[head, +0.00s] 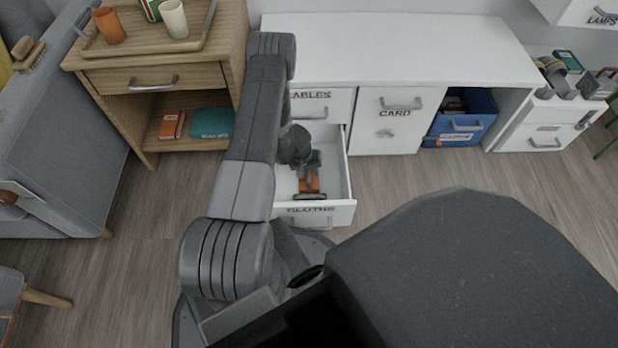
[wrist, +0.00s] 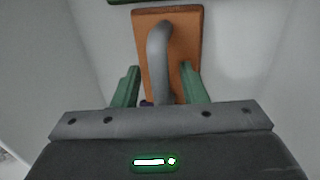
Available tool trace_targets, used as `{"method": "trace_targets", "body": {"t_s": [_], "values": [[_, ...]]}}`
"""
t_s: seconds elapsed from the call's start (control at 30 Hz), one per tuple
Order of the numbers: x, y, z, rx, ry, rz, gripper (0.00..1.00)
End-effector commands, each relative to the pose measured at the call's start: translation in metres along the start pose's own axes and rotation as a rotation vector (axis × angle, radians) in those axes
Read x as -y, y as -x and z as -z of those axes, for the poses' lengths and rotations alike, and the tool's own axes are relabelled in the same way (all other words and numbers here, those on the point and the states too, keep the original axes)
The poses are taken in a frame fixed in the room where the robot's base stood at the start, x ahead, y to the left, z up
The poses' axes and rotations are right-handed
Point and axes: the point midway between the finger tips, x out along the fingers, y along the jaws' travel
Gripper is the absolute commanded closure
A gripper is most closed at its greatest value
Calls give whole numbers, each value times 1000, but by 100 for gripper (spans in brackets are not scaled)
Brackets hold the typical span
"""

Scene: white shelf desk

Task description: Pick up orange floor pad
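The orange floor pad (wrist: 185,35) is a flat orange slab with a curved grey handle (wrist: 158,45) on its face. It lies in the open white drawer labelled CLOTHS (head: 341,212); the head view shows part of the pad (head: 309,184) below my gripper. My gripper (wrist: 158,72) points down into the drawer, with its green fingers apart on either side of the handle. Gaps show between the fingers and the handle. In the head view my gripper (head: 308,165) partly hides the pad, and the lower end of the pad is hidden by the gripper body in the wrist view.
The drawer walls stand close around my gripper. A dark green edge (wrist: 150,2) shows beyond the pad in the wrist view. The white desk has a CARD door (head: 385,130) and a blue bin (head: 462,120) to the right. A wooden nightstand (head: 150,80) stands left.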

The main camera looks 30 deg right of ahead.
Motion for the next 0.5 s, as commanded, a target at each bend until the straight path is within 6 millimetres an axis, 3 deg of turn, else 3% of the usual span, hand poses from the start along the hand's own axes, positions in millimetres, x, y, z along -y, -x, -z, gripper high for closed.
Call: {"method": "trace_targets", "body": {"t_s": [0.07, 0.23, 0.5], "values": [[0, 0, 0, 0, 0, 0, 65], [0, 0, 0, 0, 0, 0, 98], [0, 1, 0, 0, 0, 0, 100]]}}
